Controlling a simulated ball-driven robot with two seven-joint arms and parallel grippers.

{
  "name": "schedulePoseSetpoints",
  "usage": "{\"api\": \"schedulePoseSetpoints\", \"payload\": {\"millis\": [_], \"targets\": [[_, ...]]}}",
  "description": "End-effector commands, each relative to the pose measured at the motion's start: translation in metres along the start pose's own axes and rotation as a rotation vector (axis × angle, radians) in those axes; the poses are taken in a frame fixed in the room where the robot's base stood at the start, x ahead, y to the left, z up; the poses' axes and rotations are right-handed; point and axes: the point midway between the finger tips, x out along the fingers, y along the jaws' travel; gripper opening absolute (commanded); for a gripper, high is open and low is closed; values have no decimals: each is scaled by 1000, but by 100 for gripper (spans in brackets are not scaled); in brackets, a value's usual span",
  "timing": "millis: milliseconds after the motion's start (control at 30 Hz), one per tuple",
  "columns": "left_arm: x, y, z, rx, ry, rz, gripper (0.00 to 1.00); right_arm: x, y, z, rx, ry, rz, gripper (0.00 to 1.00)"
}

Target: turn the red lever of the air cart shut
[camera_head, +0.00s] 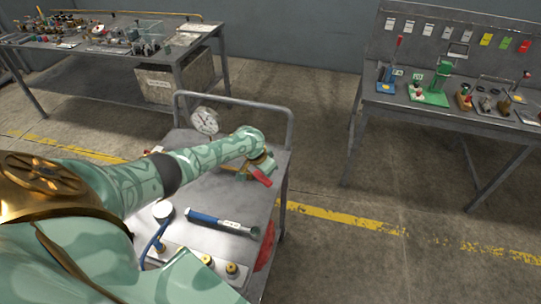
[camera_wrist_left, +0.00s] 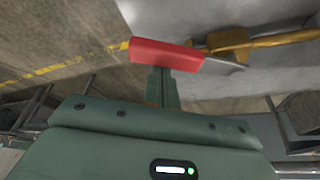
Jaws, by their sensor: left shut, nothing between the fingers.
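The air cart (camera_head: 183,187) stands in front of me, its top partly covered by my left arm. Its red lever (camera_head: 262,179) shows near the cart's right side, just beyond the end of that arm. In the left wrist view the red lever (camera_wrist_left: 165,54) lies crosswise at the tips of my left gripper (camera_wrist_left: 163,84), with a brass valve body (camera_wrist_left: 230,40) to its right. The left gripper is shut and empty, its tips at or against the lever; I cannot tell whether they touch. In the head view the fingers are mostly hidden. My right gripper is not in view.
A pressure gauge (camera_head: 205,121) stands at the cart's back, near the grey handle rail (camera_head: 232,98). A blue torque wrench (camera_head: 222,221) lies on the cart top. Workbenches stand back left (camera_head: 172,52) and right (camera_head: 455,107). The floor between them is clear.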

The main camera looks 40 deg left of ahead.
Motion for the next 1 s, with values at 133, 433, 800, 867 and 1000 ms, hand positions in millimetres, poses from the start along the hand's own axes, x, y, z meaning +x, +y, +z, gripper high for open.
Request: {"api": "schedulePoseSetpoints", "payload": {"millis": [133, 433, 800, 867, 1000], "targets": [[-3, 2, 13, 129, -3, 46, 0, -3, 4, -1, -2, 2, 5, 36], [-10, 0, 37, 398, -3, 140, 0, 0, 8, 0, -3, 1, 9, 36], [-19, -11, 63, 716, -3, 251, 0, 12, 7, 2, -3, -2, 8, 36], [-20, -14, 66, 760, -2, 267, 0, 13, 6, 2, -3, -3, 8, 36], [-23, -18, 72, 849, -2, 298, 0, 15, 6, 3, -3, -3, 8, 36]]}}
